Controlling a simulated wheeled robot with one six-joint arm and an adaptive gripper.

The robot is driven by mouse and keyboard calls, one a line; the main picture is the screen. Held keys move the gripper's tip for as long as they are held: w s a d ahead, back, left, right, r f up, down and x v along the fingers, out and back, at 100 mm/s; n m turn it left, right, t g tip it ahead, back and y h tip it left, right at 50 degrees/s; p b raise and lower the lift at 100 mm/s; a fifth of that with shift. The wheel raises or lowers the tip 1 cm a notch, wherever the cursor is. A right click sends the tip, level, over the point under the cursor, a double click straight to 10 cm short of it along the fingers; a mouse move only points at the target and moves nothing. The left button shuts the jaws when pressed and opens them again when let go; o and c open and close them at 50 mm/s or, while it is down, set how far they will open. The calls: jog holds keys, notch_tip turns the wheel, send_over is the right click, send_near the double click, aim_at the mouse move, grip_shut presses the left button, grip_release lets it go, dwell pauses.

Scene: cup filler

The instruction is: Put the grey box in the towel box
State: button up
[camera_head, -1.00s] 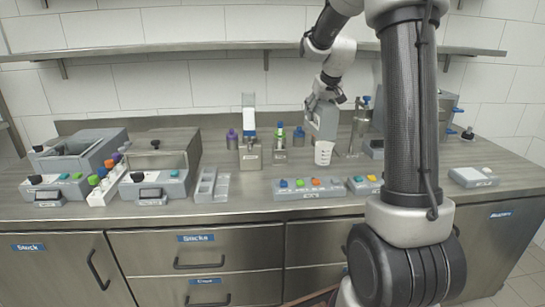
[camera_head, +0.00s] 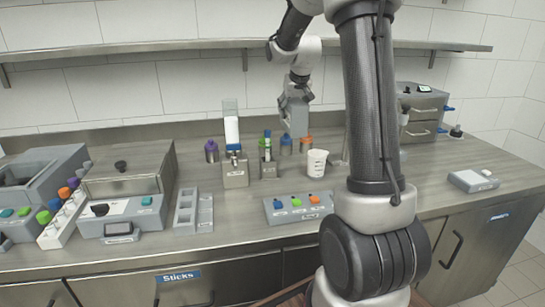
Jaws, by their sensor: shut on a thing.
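My gripper (camera_head: 298,92) is at the back of the counter, pointing down and shut on a grey box (camera_head: 296,118). The box hangs above the counter, in front of the wall and behind the white cup. The fingertips are small in this view and partly merge with the box. No label marks a towel box. A small metal box (camera_head: 235,174) with an upright white and blue piece (camera_head: 231,125) stands left of the gripper, and I cannot tell whether it is the towel box.
A white cup (camera_head: 316,163), a purple-topped bottle (camera_head: 211,151) and a second metal holder (camera_head: 268,168) stand nearby. A button panel (camera_head: 298,208) lies at the front. Grey machines (camera_head: 128,170) fill the left. A shelf (camera_head: 130,44) runs above. My arm hides part of the right side.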

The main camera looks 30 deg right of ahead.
notch_tip(320, 180, down, 16)
jog(key=shift+r, duration=0.1)
dwell(0.4)
jog(key=o, duration=1.2)
jog(key=shift+s, duration=0.1)
jog(key=shift+o, duration=0.2)
